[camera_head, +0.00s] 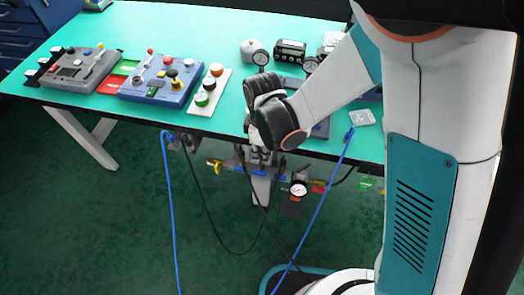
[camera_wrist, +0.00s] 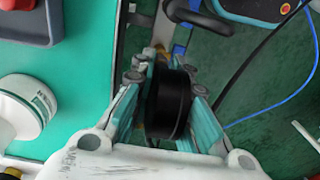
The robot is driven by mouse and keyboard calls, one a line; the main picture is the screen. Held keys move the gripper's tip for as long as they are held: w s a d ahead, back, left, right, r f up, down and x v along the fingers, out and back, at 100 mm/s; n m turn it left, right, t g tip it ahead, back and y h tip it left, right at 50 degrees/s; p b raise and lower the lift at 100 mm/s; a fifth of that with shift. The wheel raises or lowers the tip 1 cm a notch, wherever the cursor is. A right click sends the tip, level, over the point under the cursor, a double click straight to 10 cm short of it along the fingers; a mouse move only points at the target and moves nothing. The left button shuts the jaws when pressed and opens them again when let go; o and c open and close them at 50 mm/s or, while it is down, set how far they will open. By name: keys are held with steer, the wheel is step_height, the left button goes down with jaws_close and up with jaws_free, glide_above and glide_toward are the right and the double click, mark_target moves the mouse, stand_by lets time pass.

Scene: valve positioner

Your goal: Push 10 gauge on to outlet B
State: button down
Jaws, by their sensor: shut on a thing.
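My gripper (camera_head: 262,150) is over the front edge of the table, pointing down. In the wrist view, my gripper (camera_wrist: 168,95) is shut on a black round body (camera_wrist: 168,108), which looks like a gauge seen from its side. Its dial face and markings are hidden. Below the table edge hangs a pipe assembly with blue and yellow fittings (camera_head: 236,166); a white-faced gauge (camera_head: 298,188) sits at its right part. I cannot read which outlet is B, nor tell whether the held body touches a fitting.
Blue hoses (camera_head: 171,210) and black cables hang in front of the table.

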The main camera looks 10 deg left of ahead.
steer(key=shift+f, duration=0.2)
steer(key=c, duration=1.5)
jaws_free()
steer(key=shift+o, duration=0.2)
steer(key=shift+r, duration=0.15)
